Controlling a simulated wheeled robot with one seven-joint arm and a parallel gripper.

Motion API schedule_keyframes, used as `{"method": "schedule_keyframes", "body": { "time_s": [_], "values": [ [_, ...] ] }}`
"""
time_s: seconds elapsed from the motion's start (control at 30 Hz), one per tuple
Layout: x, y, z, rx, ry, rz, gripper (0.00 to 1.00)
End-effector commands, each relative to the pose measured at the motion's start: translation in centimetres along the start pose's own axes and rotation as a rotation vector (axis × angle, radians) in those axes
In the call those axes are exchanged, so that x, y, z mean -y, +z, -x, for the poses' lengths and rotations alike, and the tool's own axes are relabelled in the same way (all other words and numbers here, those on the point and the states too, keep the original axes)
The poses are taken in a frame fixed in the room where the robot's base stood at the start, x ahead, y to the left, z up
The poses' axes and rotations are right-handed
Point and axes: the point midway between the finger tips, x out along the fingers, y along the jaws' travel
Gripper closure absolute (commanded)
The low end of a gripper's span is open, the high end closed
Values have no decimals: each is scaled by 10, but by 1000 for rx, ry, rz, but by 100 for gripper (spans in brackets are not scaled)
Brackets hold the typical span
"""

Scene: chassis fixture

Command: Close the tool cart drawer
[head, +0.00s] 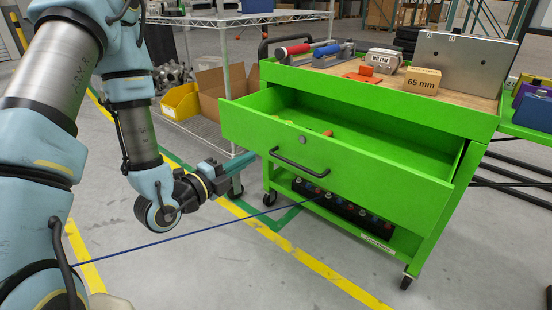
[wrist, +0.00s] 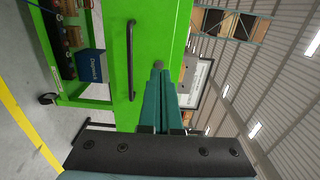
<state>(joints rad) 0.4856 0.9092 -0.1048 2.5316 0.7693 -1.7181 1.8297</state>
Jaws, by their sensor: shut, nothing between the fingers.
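The green tool cart (head: 487,105) stands right of centre in the head view. Its drawer (head: 345,162) is pulled well out, with a black bar handle (head: 300,160) and a round lock on its front. A few small items lie inside the drawer. My gripper (head: 252,156) is shut and empty, in front of the left part of the drawer front. In the wrist view the drawer front (wrist: 165,40) shows sideways, with the handle (wrist: 130,60) left of my shut fingertips (wrist: 159,66). The fingertips appear near the lock; I cannot tell whether they touch the front.
On the cart top are a wooden block marked 65 mm (head: 422,80), a metal plate (head: 462,66) and tools. A lower shelf holds a dark socket strip (head: 335,205). A yellow bin (head: 181,101) and cardboard box (head: 222,90) stand behind left. Floor before the cart is clear.

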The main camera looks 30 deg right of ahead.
Motion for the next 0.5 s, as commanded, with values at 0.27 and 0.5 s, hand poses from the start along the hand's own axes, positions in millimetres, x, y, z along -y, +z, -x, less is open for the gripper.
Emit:
{"method": "schedule_keyframes", "body": {
  "time_s": [0.27, 0.5],
  "values": [
    [-4, 0, -8, -4, -15, -11, 100],
    [-5, 0, -18, -4, -15, -11, 100]
  ]
}}
